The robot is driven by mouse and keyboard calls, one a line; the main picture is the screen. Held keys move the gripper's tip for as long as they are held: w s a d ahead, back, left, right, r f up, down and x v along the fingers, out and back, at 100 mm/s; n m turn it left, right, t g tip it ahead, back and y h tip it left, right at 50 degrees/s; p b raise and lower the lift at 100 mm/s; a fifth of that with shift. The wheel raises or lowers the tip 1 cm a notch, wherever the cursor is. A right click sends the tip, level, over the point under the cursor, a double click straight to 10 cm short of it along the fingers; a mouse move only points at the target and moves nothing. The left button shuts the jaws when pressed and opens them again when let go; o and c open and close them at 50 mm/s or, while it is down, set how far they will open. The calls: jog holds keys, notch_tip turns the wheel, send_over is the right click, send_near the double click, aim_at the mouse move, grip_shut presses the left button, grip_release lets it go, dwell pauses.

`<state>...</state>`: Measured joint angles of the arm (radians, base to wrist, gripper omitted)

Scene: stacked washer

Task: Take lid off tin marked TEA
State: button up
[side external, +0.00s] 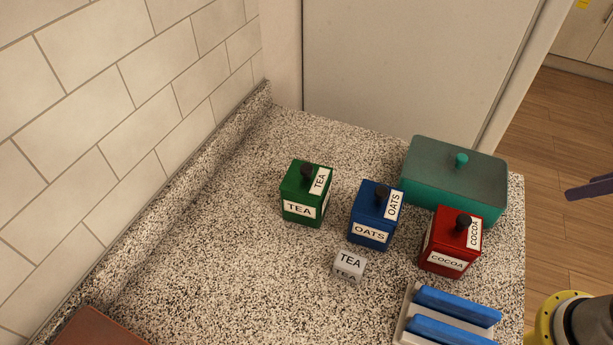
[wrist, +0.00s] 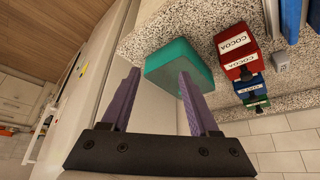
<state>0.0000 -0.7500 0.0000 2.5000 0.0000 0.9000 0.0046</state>
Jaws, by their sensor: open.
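The green tin marked TEA (side external: 301,205) stands upright on the speckled counter, left of the other tins. Its lid (side external: 296,177) with a dark knob is on it. In the wrist view the green tin (wrist: 257,105) shows small, behind the blue and red tins. My gripper (wrist: 157,80) is open and empty in the wrist view, off the counter's edge, with the teal box beyond its fingers. In the side external view only a purple finger (side external: 590,187) shows at the right edge, well away from the tin.
A blue OATS tin (side external: 370,223) and a red COCOA tin (side external: 447,246) stand right of it. A teal box (side external: 455,185) is behind them. A small grey TEA block (side external: 349,267) and a blue-barred rack (side external: 445,318) are in front. A tiled wall (side external: 120,100) bounds the left.

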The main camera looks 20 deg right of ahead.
jog(key=w+a+r+m+g, duration=0.1)
jog(key=w+r+m, duration=0.25)
jog(key=r, duration=0.35)
jog(key=w+a+r+m, duration=0.1)
jog(key=w+r+m, duration=0.1)
jog(key=r+m, duration=0.35)
jog(key=w+a+r+g, duration=0.2)
jog(key=w+a+r, duration=0.5)
jog(key=w+r, duration=0.15)
jog(key=n+g, duration=0.1)
jog(key=g, duration=0.2)
send_over(307, 167)
notch_tip(307, 167, down, 13)
jog(key=f, duration=0.7)
jog(key=shift+w+d+f, duration=0.2)
jog(key=shift+w+f, duration=0.05)
jog(key=shift+f, duration=0.05)
jog(key=shift+s+a+f, duration=0.1)
jog(key=shift+f, duration=1.3)
jog(key=shift+s+a+f, duration=0.1)
jog(key=shift+f, duration=1.3)
grip_shut()
